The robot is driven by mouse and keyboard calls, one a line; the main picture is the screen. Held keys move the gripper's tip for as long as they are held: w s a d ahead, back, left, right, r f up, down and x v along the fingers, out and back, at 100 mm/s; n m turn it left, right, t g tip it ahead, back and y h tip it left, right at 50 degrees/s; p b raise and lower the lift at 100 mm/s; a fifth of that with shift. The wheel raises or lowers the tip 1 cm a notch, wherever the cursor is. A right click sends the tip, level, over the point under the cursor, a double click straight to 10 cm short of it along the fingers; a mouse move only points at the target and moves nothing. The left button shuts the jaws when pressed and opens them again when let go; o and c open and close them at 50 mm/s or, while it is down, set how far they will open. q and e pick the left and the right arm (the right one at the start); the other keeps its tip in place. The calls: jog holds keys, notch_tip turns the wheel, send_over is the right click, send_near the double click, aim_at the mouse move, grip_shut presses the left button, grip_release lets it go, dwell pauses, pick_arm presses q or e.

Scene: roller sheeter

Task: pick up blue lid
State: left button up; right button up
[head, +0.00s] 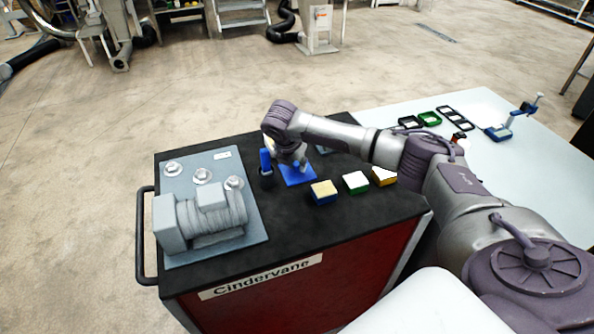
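A flat blue piece, which looks like the blue lid (298,177), lies on the black top of the red cart, behind the row of small boxes. My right arm reaches in from the right. My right gripper (298,162) points down at the far edge of the blue lid, and its wrist is above it. The fingertips are small and partly hidden, so I cannot tell whether they touch the lid or are open or shut. My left gripper is not in view.
An upright blue item in a dark holder (267,176) stands just left of the lid. A grey machine (205,220) occupies the left. A pale table (480,160) with frames stands right.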

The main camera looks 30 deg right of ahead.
jog(key=shift+c, duration=1.2)
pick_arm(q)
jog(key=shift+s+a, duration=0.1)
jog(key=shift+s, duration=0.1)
pick_arm(e)
grip_shut()
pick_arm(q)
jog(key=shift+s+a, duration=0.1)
